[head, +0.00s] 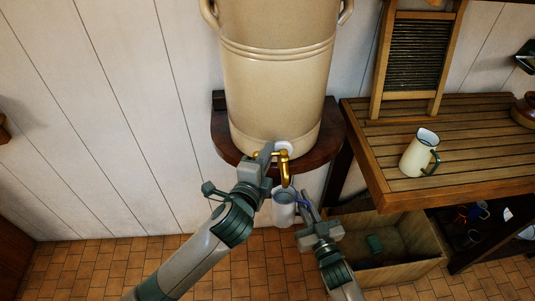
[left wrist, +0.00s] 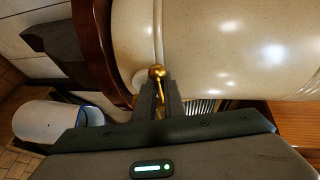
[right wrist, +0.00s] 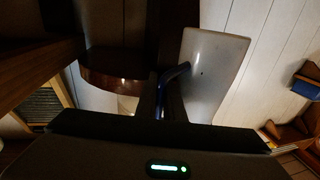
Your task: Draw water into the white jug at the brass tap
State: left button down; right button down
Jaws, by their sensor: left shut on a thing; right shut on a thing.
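The brass tap (head: 284,168) comes out low on the front of a big beige stoneware crock (head: 275,80). My left gripper (head: 266,158) is shut on the tap's brass handle, whose round knob (left wrist: 157,72) shows between its fingertips in the left wrist view. The white jug (head: 284,212), with blue rim and handle, is held under the spout. My right gripper (head: 304,203) is shut on the jug's blue handle (right wrist: 174,76). The jug also shows in the left wrist view (left wrist: 48,121). I cannot tell whether water runs or stands in the jug.
The crock stands on a dark rounded wall shelf (head: 222,132). To the right, a slatted wooden bench (head: 470,140) bears a cream jug with a green handle (head: 415,157) and a washboard (head: 415,55). A wooden crate (head: 400,272) stands on the tiled floor below.

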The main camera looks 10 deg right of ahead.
pick_arm(q)
jog(key=c, duration=1.8)
grip_release()
jog(key=shift+c, duration=0.2)
jog(key=v, duration=1.2)
pick_arm(e)
jog(key=shift+r, duration=0.1)
pick_arm(q)
jog(key=shift+s, duration=0.1)
jog(key=v, duration=0.7)
jog(key=shift+s, duration=0.1)
pick_arm(e)
jog(key=shift+s, duration=0.1)
jog(key=a+v, duration=0.2)
jog(key=v, duration=0.9)
jog(key=shift+s+a, duration=0.2)
jog(key=shift+s, duration=0.3)
